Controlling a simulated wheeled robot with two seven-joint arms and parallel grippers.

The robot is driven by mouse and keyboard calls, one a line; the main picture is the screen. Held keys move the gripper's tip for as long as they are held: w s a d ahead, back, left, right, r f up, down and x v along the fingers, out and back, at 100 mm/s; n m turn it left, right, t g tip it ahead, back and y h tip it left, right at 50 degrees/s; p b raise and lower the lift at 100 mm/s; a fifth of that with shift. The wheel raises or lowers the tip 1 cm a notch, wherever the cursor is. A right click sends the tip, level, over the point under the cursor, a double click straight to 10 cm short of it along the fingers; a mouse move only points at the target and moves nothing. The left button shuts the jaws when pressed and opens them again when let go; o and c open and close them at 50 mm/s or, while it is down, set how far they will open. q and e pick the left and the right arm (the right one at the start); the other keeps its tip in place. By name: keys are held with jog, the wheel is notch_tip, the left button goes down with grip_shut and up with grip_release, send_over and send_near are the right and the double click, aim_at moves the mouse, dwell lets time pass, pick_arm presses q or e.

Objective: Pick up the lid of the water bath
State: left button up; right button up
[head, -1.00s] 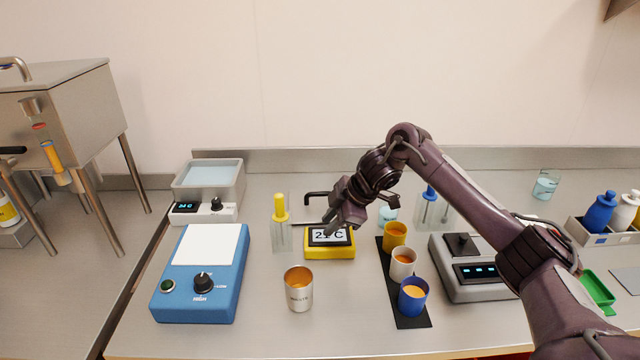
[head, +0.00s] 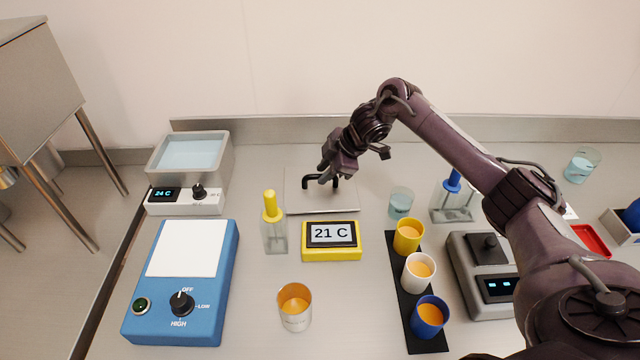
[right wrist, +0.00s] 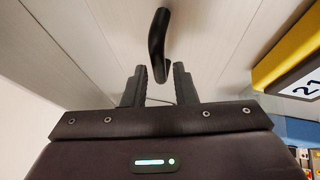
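The water bath (head: 225,160) stands at the back left, an open steel tub of pale blue water with a 24 C display. Its lid (head: 296,200) is a flat grey plate with a black bar handle (head: 308,181), lying on the bench behind the yellow thermometer. My right gripper (head: 328,176) is over the lid at the handle. In the right wrist view, the two fingers (right wrist: 160,74) are apart, and the handle (right wrist: 158,40) lies just beyond and partly between their tips. I cannot tell whether they touch it. My left gripper is not in view.
The yellow thermometer (head: 331,254) reads 21 C. A yellow-capped bottle (head: 273,236) stands left of the lid; a glass beaker (head: 400,203) is on its right. A blue heater box (head: 226,270), steel cup (head: 295,314) and several powder cups on a black strip (head: 395,270) are nearer.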

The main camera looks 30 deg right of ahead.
jog(key=x, duration=0.2)
jog(key=shift+w+f, duration=0.15)
jog(key=shift+f, duration=0.1)
jog(key=shift+w+f, duration=0.1)
jog(key=shift+f, duration=0.2)
grip_shut()
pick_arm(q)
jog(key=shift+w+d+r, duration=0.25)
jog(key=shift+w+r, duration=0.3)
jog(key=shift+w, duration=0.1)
pick_arm(e)
jog(key=shift+r, duration=0.1)
